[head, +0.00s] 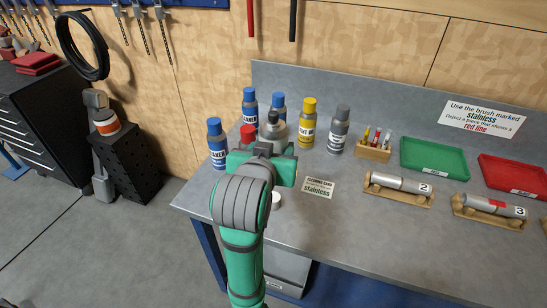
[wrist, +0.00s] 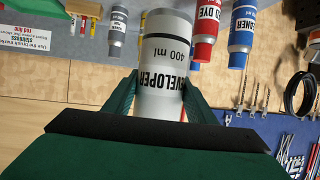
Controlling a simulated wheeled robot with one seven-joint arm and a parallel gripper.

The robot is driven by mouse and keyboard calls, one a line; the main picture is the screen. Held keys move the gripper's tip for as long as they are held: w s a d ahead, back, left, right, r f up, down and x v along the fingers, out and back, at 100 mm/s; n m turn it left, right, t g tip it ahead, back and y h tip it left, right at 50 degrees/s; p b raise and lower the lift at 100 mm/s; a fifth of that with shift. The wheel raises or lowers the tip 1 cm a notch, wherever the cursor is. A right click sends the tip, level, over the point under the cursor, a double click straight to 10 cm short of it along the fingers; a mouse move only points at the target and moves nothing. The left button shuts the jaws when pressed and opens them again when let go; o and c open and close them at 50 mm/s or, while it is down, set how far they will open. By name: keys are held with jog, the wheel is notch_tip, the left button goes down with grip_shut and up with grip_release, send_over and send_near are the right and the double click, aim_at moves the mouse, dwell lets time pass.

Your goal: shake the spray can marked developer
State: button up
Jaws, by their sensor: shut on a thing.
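The spray can marked developer (wrist: 167,60) is pale grey with a dark band and "400 ml" lettering. In the upside-down wrist view it stands between my gripper's green fingers (wrist: 161,100), which are shut on it. In the head view the can (head: 279,131), with its dark cap, shows just beyond my gripper (head: 268,155), whose wrist hides its lower part. It looks about upright. I cannot tell whether its base touches the bench.
Blue-capped cans (head: 217,146), a red-capped can (head: 248,133), a yellow can (head: 307,127) and a grey can (head: 339,133) stand close around on the grey bench (head: 330,230). A brush rack (head: 373,153), green tray (head: 433,158) and red tray (head: 515,176) are to the right.

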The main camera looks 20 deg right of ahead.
aim_at(272, 122)
jog(key=shift+r, duration=0.75)
jog(key=shift+r, duration=3.05)
notch_tip(272, 122, down, 6)
